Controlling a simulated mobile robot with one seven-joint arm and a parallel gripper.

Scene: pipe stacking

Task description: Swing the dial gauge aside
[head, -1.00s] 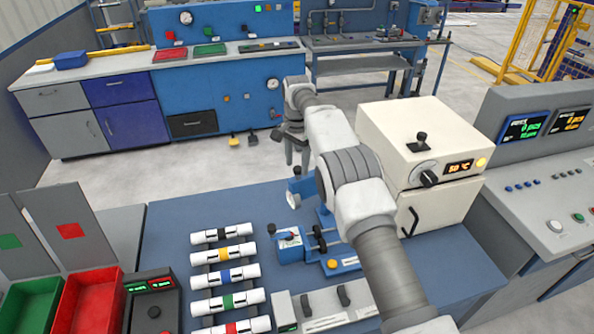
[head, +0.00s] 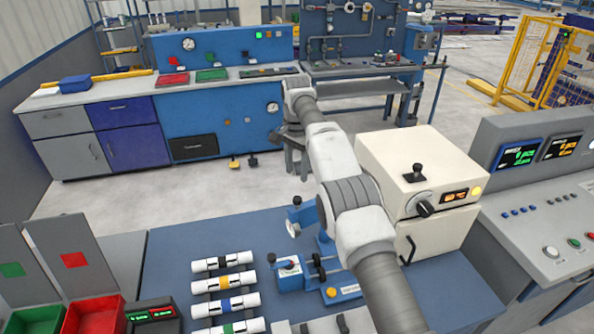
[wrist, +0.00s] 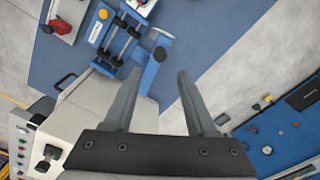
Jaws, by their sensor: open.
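My gripper (head: 296,165) is beyond and above the gauge in the head view, pointing down. The gauge's arm is partly hidden in the head view.
A cream oven (head: 420,195) stands right of the fixture, close to my arm. Colour-banded white pipes (head: 226,283) lie on a rack to the left. A control console (head: 540,210) is at the right. Bare bench shows behind the pipes.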

